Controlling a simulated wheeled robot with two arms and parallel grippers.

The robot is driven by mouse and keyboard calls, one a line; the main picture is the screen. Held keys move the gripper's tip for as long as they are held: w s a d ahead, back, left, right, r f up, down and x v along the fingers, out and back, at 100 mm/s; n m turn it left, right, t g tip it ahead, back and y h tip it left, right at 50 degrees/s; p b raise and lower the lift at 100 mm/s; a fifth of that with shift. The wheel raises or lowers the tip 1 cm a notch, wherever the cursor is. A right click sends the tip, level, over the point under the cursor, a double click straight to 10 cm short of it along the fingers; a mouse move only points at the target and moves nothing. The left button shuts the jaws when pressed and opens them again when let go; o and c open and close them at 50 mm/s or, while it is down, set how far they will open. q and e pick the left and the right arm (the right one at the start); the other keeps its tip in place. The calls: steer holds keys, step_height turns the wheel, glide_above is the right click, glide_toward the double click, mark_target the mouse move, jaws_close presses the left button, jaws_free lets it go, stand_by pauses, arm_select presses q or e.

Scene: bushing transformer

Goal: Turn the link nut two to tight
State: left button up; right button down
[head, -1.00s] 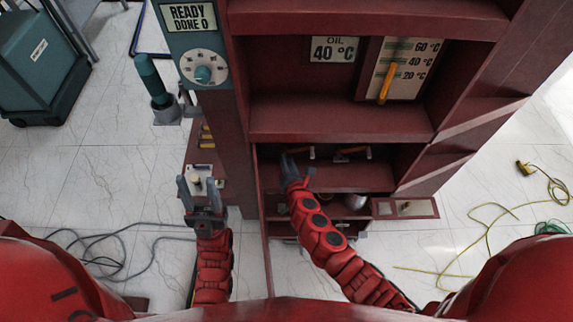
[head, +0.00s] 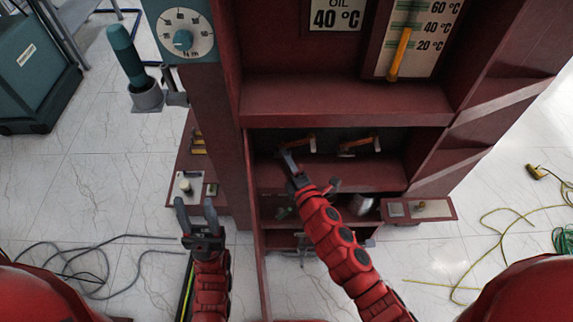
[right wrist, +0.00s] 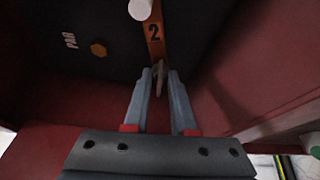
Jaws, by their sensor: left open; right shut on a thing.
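In the right wrist view an orange link bar marked 2 (right wrist: 154,35) runs down a dark panel. My right gripper (right wrist: 159,76) has its fingers closed around a small pale piece (right wrist: 159,80) at the bar's lower end; I cannot tell whether it is a nut. In the head view the right gripper (head: 288,160) is inside the cabinet bay, at the left orange bar (head: 297,144). My left gripper (head: 196,214) is open and empty, outside the cabinet.
A second orange bar (head: 358,147) is to the right in the bay. The cabinet shelf (head: 345,103) overhangs the right arm. A torque dial (head: 185,38) and a teal-handled tool in a holder (head: 127,58) are at upper left. Cables (head: 90,275) lie on the floor.

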steer(key=shift+f+m+b, duration=0.1)
steer(key=shift+m+b, duration=0.6)
steer(key=shift+b, duration=0.1)
steer(key=c, duration=1)
jaws_free()
steer(key=v, duration=1.7)
steer(key=shift+s+f+b, duration=0.2)
steer(key=shift+f+b, duration=0.25)
steer(key=shift+d+r+t+y, duration=0.1)
steer(key=shift+t+y, duration=0.2)
